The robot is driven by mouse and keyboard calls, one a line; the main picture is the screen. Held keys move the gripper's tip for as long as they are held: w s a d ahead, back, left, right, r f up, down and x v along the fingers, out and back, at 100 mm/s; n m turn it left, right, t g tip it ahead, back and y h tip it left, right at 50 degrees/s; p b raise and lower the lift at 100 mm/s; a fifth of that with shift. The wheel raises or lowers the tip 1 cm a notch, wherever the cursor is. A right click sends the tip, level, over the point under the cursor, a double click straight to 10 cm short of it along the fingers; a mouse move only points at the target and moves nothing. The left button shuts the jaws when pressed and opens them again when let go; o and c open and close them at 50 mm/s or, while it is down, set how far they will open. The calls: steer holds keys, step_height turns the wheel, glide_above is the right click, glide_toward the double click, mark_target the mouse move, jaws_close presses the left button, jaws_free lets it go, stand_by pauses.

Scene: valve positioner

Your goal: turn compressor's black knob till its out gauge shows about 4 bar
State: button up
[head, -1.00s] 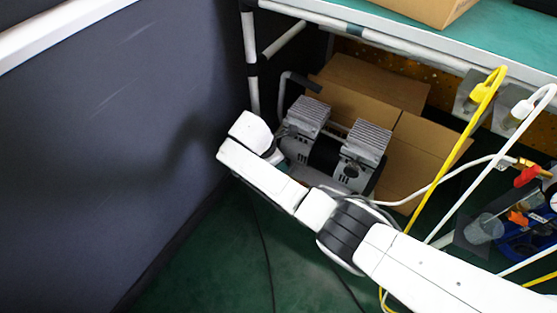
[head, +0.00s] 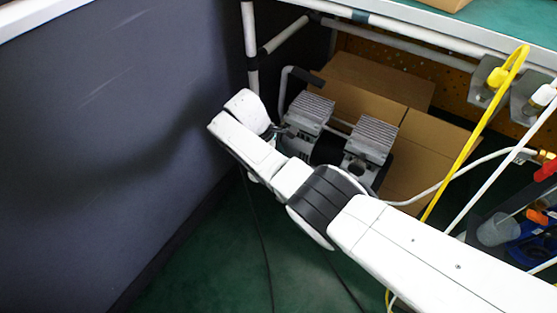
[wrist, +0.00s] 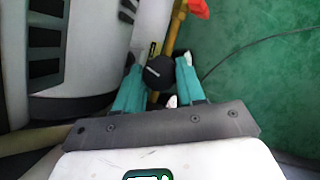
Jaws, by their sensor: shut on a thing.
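The compressor (head: 368,140) stands on the floor under the bench, with two grey finned heads. In the wrist view its pale body (wrist: 100,45) fills the upper left. The black knob (wrist: 158,72) has a pale line on its face and sits between the teal fingers of my gripper (wrist: 158,74). My gripper is shut on the knob, one finger on each side. In the head view my arm hides the knob and the gripper. I cannot make out the out gauge or its reading in either view.
A red handle (wrist: 199,8) on a yellow-brown pipe is just beyond the fingers. Cardboard boxes (head: 425,150) stand behind the compressor. A dark wall (head: 90,150) is close on the left. Yellow and white hoses (head: 475,140) hang at right. Dark cables lie on the green floor.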

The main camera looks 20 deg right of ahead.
stand_by(0.4)
steer(key=o, duration=1)
steer(key=shift+o, duration=0.2)
